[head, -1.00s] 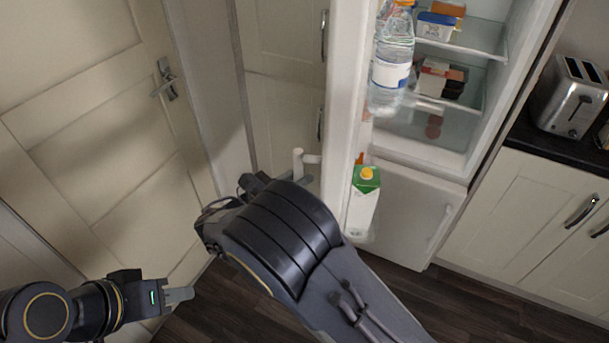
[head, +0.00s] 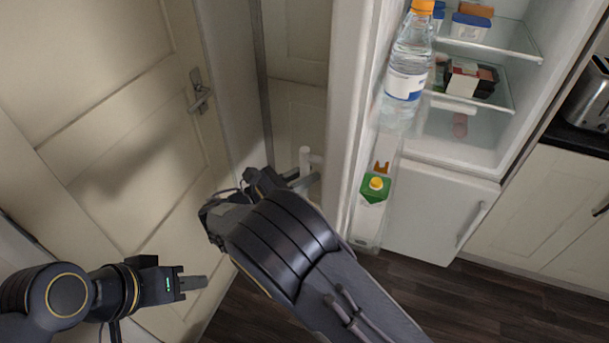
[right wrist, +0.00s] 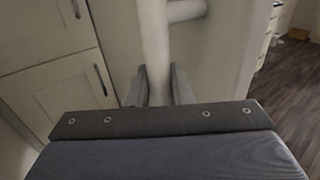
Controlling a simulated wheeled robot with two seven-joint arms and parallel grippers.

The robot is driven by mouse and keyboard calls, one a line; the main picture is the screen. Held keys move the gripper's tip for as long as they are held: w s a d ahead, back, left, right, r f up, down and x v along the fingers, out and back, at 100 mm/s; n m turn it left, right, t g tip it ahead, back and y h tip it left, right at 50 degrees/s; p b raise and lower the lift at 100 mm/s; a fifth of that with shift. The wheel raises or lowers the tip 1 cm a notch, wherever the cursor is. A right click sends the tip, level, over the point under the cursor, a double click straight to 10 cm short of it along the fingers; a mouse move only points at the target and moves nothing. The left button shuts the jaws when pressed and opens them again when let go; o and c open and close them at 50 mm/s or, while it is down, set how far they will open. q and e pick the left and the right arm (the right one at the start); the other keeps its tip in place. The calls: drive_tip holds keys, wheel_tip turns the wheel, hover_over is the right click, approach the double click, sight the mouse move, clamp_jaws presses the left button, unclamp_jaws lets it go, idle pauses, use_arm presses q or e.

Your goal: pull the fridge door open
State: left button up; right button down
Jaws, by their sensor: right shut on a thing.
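The fridge door (head: 349,110) stands wide open, seen nearly edge-on in the head view, with its shelves facing right. Its white bar handle (head: 305,160) is on the door's outer side and also shows in the right wrist view (right wrist: 155,50). My right gripper (right wrist: 158,88) is shut on the handle, one finger on each side of the bar. In the head view my right arm partly hides that gripper. The open fridge (head: 455,140) shows its lit inside. My left gripper (head: 194,283) is empty at the lower left, away from the door; its finger gap is not clear.
A water bottle (head: 406,72) and a green-and-white carton (head: 373,203) stand in the door shelves. A closed lower door (head: 425,215) is below the fridge. A cream door (head: 110,130) is at left, and a counter with a toaster (head: 592,98) at right.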

drive_tip(key=shift+w+a, duration=0.1)
idle(0.3)
drive_tip(key=c, duration=1.3)
unclamp_jaws()
drive_tip(key=shift+c, duration=0.2)
drive_tip(key=b+v, duration=0.1)
drive_tip(key=v, duration=0.6)
drive_tip(key=shift+s+a, duration=0.25)
drive_tip(key=shift+a, duration=0.1)
